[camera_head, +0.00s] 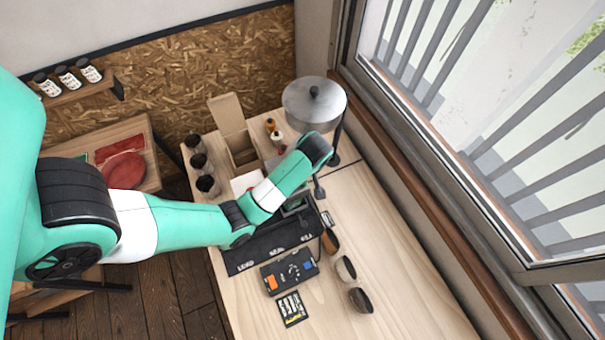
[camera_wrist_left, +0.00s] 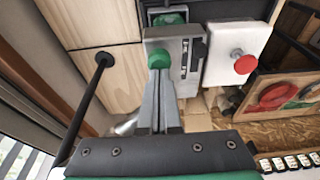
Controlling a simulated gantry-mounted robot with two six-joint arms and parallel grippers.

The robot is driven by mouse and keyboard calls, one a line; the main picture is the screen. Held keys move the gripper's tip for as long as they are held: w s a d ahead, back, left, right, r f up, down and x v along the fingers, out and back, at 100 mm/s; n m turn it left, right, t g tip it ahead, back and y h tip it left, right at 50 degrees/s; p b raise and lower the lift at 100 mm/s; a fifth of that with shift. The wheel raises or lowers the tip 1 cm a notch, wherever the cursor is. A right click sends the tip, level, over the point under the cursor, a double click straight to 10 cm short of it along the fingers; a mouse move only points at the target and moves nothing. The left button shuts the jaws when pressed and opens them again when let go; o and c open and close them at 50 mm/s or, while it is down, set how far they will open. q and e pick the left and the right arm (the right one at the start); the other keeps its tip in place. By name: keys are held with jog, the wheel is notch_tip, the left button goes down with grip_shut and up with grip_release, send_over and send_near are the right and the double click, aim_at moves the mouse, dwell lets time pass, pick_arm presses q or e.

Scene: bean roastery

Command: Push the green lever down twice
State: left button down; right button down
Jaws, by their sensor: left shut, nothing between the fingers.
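In the left wrist view, a green knob (camera_wrist_left: 159,60), apparently the end of the green lever, lies in front of a grey metal plate (camera_wrist_left: 194,76) with a dark slot. My left gripper (camera_wrist_left: 159,78) is shut and empty, its fingertips overlapping the knob's near edge; I cannot tell whether they touch. A second green rounded part (camera_wrist_left: 169,18) sits beyond the plate. In the head view, my left arm reaches over the table and hides the gripper and most of the lever's device. My right gripper is in neither view.
A white box with a red knob (camera_wrist_left: 246,64) stands beside the grey plate. A metal pan (camera_head: 314,103) on a stand is near the wrist. A cardboard box (camera_head: 230,118), dark cups (camera_head: 205,185) and a control box (camera_head: 290,272) surround the arm. The table's right front (camera_head: 405,280) is clear.

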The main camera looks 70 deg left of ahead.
pick_arm(q)
jog(key=shift+f+b, duration=1.25)
jog(key=shift+f, duration=0.15)
dwell(1.4)
